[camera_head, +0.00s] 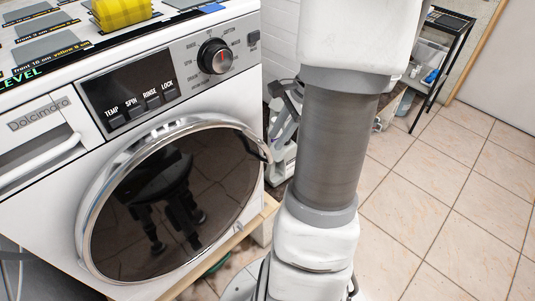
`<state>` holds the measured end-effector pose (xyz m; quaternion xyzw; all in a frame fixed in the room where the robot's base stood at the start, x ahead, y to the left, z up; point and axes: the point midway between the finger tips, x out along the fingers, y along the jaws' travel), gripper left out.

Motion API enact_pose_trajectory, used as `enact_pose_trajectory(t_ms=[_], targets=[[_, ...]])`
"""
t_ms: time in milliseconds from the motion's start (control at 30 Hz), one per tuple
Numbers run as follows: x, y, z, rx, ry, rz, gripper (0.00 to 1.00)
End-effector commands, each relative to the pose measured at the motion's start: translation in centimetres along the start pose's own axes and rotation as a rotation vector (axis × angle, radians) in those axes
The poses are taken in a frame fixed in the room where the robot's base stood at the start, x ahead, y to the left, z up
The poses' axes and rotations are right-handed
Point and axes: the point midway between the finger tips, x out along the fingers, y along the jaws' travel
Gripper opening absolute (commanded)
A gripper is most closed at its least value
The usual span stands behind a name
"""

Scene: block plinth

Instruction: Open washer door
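The white washer (44,118) stands at the left with its front facing me. Its round door (165,205) has a chrome ring and dark glass, and it looks shut against the front. A small handle (259,149) sticks out at the ring's upper right edge. The dark glass shows a dark stool-like shape, which looks like a reflection. My arm hangs down to the right of the door, apart from the handle in the picture. My gripper is not in view.
A yellow block (121,13) lies on the marked washer top. A wooden board (228,244) runs below the door. Cleaning gear (286,125) stands behind my arm. A black shelf cart (440,60) is at the back right. The tiled floor (450,200) at right is clear.

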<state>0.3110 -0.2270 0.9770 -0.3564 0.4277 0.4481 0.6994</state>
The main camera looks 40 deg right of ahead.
Motion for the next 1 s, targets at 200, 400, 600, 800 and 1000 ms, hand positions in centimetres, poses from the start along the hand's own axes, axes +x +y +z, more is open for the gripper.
enact_pose_trajectory(t_ms=[200,400,600,800,1000], targets=[[4.5,0.1,0.0,0.001,-0.002,0.004,0.33],[6.3,0.1,0.0,0.000,-0.001,0.002,0.33],[6.7,0.0,0.0,0.000,0.000,0.000,0.33],[6.6,0.0,0.0,0.000,0.000,0.000,0.24],[6.6,0.0,0.0,0.000,0.000,0.000,0.00]])
